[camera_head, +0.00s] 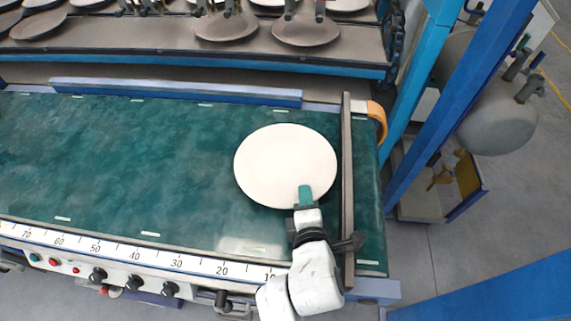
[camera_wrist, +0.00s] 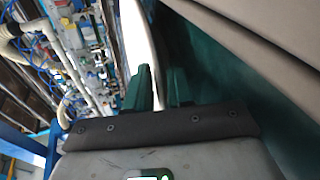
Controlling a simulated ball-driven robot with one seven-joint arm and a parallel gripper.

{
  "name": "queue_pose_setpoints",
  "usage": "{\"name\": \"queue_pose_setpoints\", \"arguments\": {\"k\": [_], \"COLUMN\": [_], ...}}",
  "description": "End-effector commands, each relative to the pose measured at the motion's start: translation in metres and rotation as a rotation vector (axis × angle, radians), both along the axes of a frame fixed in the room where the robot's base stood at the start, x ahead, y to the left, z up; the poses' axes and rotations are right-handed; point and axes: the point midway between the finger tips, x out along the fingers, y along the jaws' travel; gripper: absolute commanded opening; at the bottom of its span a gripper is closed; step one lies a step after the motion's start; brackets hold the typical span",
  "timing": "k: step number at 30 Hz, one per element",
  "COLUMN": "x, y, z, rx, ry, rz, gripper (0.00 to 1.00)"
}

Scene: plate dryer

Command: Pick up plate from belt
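I cannot tell whether the plate lies flat on the belt or is slightly raised.
The grey bar (camera_head: 347,180) crosses the belt just right of the plate and my gripper. A rack with several plates (camera_head: 226,25) stands behind the belt. Blue posts (camera_head: 455,105) rise at the right. The belt left of the plate is clear.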

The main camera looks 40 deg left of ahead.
Motion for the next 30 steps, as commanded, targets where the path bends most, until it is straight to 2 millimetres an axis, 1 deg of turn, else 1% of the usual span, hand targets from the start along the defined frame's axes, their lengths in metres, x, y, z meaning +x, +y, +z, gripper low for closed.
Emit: {"name": "queue_pose_setpoints", "arguments": {"k": [1,6,7,30], "x": [-0.0002,-0.0002,-0.0002,-0.0004], "y": [0.0,-0.0002,-0.0003,-0.0005], "z": [-0.0001,-0.0001,-0.0001,-0.0004], "rx": [0.0,0.0,0.0,-0.002], "ry": [0.0,0.0,0.0,0.0], "rz": [0.0,0.0,0.0,0.001], "gripper": [0.17,0.01,0.0,0.0]}}
